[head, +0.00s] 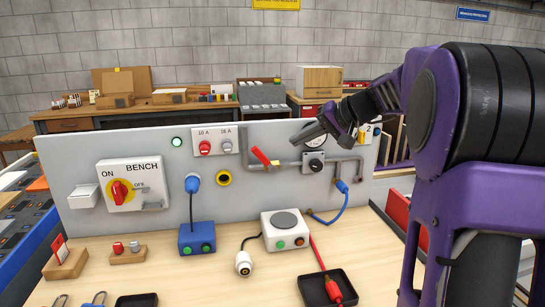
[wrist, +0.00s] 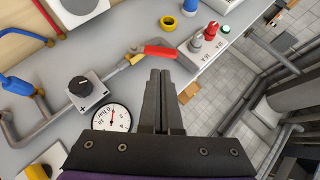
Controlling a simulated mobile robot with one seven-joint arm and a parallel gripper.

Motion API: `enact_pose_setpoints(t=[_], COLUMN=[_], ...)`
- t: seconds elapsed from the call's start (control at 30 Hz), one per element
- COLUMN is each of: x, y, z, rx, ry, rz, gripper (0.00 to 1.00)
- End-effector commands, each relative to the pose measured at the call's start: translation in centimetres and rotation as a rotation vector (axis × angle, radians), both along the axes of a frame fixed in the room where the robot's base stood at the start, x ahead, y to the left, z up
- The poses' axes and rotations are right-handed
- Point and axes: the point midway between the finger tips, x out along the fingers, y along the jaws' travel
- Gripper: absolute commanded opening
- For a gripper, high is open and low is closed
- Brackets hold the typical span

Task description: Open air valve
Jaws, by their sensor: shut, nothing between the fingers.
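The air valve's red lever (head: 261,156) sits on a grey pipe on the upright panel in the head view. It slants up to the left, at an angle to the level pipe. In the wrist view the red lever (wrist: 161,51) lies just beyond my fingertips, beside the yellowish valve body (wrist: 134,58). My gripper (head: 303,136) is in front of the panel, right of the lever. Its two black fingers (wrist: 160,74) are together with nothing between them. They appear apart from the lever, though the depth gap is hard to judge.
A pressure gauge (head: 316,165) and a black regulator knob (wrist: 81,87) are close to my gripper. Red and grey plugs marked 10 A and 16 A (head: 215,143) are left of the lever. A yellow ring socket (head: 224,178) is below them. Boxes and cables stand on the bench beneath.

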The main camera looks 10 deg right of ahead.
Motion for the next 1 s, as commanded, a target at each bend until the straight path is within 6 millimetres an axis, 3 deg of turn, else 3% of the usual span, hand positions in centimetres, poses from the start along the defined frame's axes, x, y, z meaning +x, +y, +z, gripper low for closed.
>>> enact_pose_setpoints(t=[0.1, 0.27, 0.47, 0.8, 1.0], x=[0.0, 0.4, 2.3, 7.4, 7.2], y=[-2.4, -3.1, -1.5, 2.6, 4.8], z=[1.1, 1.7, 0.4, -2.8, -4.5], rx=[0.063, 0.090, 0.092, 0.091, 0.090], ry=[-0.074, -0.110, -0.108, -0.106, -0.108], rz=[-0.070, -0.100, -0.096, -0.096, -0.097], gripper=[0.00, 0.00, 0.00, 0.00, 0.00])
